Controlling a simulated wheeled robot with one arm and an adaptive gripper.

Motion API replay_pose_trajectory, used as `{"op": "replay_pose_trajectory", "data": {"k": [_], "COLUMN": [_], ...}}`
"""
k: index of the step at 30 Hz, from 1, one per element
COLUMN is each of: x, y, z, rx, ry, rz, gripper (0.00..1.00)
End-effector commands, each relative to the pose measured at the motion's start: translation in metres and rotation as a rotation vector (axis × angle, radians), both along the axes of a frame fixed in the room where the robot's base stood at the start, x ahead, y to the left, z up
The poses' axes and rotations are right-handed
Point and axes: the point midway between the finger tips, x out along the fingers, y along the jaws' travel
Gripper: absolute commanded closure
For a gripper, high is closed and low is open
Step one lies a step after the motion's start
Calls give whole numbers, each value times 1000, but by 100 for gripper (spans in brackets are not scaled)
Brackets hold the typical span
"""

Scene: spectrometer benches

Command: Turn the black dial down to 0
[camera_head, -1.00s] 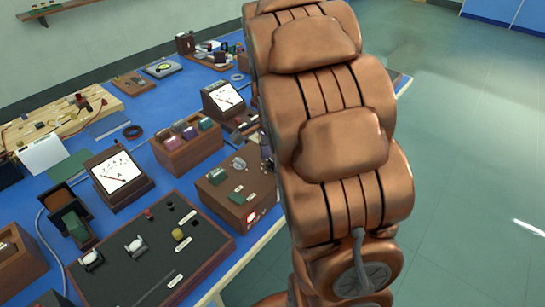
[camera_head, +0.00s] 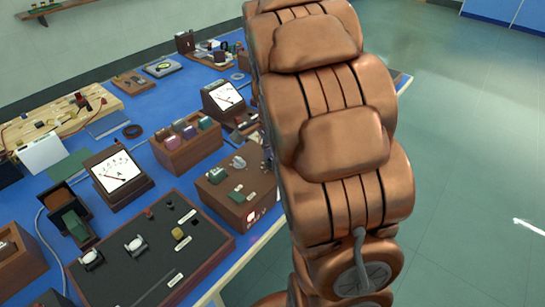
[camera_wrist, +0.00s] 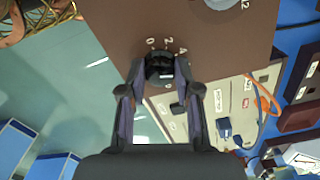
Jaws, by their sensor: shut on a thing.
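In the wrist view the black dial (camera_wrist: 159,62) sits on a brown panel (camera_wrist: 125,22). White numerals, among them 0, 2 and 4, run along its far side. My gripper (camera_wrist: 160,74) has one finger on each side of the dial and is shut on it. The fingers hide the dial's sides, and I cannot tell clearly which numeral it points at. In the head view my arm hides my gripper and the dial.
A pale panel (camera_wrist: 228,105) with switches lies right of the fingers in the wrist view, with an orange cable (camera_wrist: 264,98). In the head view a blue bench (camera_head: 150,160) holds meters and wooden boxes, including a brown box (camera_head: 228,205). Open floor lies right.

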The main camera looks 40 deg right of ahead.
Motion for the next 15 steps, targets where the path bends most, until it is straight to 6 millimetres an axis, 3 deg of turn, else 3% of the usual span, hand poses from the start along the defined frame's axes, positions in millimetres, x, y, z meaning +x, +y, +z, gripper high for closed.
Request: {"op": "replay_pose_trajectory", "data": {"k": [15], "x": [0], "y": [1], "z": [-3], "rx": [2], "ry": [-1], "rz": [345], "gripper": [100]}}
